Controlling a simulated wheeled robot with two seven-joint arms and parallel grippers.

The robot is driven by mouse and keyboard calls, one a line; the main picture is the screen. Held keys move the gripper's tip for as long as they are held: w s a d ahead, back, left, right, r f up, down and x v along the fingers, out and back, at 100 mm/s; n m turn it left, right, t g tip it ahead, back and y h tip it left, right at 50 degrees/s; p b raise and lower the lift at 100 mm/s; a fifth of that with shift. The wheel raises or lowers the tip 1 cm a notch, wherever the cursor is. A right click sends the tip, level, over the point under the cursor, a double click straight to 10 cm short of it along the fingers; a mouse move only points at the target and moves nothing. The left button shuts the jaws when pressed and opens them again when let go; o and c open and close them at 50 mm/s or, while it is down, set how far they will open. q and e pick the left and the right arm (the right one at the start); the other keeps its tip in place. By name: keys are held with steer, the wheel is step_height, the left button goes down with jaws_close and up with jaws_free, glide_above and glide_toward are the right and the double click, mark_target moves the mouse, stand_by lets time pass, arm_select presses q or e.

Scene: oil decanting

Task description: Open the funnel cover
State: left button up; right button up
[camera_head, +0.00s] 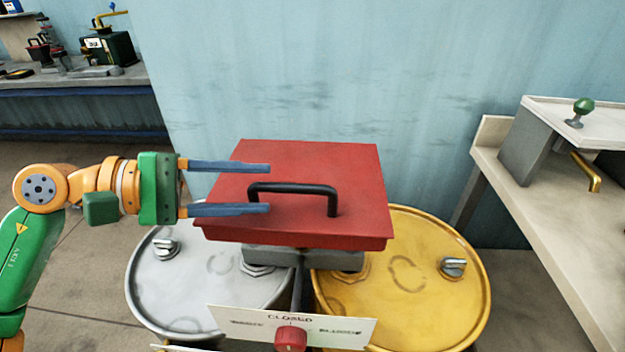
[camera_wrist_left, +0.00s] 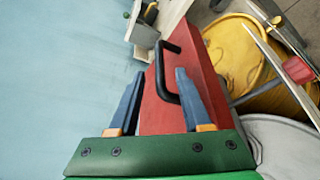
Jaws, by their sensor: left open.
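The funnel cover (camera_head: 300,160) is a red rectangular lid with a black bar handle (camera_head: 292,187) on top. It lies shut above two drums. My left gripper (camera_head: 268,188) is open, its two blue fingers reaching over the left part of the cover, with the left end of the handle close to the fingertips. In the left wrist view the red cover (camera_wrist_left: 165,113) lies between and beyond the open fingers (camera_wrist_left: 160,75), and the handle (camera_wrist_left: 163,72) stands just ahead of them. No grip on the handle shows. My right gripper is not in view.
A silver drum (camera_head: 190,290) stands below left and a yellow drum (camera_head: 425,290) below right. A sign reading CLOSED (camera_head: 345,329) with a red knob (camera_head: 290,338) is in front. A workbench (camera_head: 540,220) stands at right, and a blue wall (camera_head: 400,70) behind.

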mark_target(279, 187)
arm_select(q)
steer(key=p+x, duration=0.2)
steer(key=x, duration=0.3)
steer(key=shift+d+r, duration=0.15)
steer(key=shift+d, duration=0.15)
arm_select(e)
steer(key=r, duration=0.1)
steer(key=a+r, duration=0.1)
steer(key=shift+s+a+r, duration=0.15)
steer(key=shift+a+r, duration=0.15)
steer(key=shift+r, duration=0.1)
arm_select(q)
jaws_close()
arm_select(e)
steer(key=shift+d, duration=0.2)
